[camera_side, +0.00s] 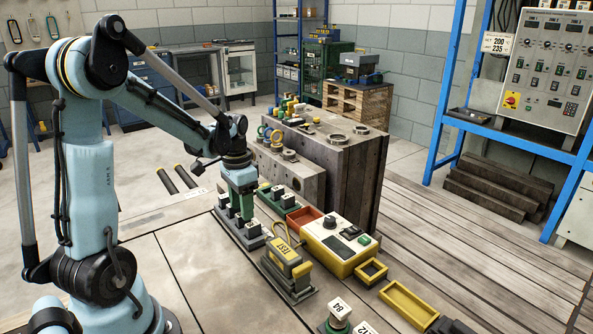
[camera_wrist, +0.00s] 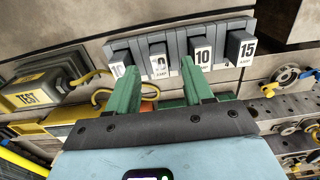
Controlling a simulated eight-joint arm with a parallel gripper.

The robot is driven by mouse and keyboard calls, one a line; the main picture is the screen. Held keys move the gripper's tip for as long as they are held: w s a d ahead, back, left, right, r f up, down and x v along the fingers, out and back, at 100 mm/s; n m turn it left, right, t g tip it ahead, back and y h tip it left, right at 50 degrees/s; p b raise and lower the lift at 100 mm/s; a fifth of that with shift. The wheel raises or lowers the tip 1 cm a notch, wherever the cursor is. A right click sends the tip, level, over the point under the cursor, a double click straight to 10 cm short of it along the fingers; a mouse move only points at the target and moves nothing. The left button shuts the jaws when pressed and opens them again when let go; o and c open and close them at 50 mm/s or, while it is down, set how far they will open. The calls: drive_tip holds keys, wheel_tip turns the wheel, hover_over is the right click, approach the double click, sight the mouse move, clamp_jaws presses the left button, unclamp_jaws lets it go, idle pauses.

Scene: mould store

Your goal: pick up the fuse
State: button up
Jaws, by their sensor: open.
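Several grey fuses with white number labels stand in a row in a grey rack (camera_wrist: 180,33). In the wrist view, the fuse marked 10 (camera_wrist: 203,56) is beyond my right fingertip, and the fuse marked 15 (camera_wrist: 240,48) is farther right. Another fuse (camera_wrist: 158,64), its number hard to read, shows between the fingers. The leftmost fuse (camera_wrist: 118,71) is partly hidden by the left finger. My gripper (camera_wrist: 159,74) has two green fingers, apart, with nothing seen held. In the side view my gripper (camera_side: 241,196) points down over the rack (camera_side: 253,241); contact cannot be told.
A yellow TEST block (camera_side: 288,254) stands beside the rack, its cable looping near it. A yellow-and-white tester (camera_side: 340,244), a red tray (camera_side: 304,218) and an empty yellow tray (camera_side: 409,303) are to the right. A large steel mould block (camera_side: 340,180) rises behind.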

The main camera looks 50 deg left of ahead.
drive_tip(key=shift+f, duration=1.1)
drive_tip(key=shift+c, duration=0.3)
clamp_jaws()
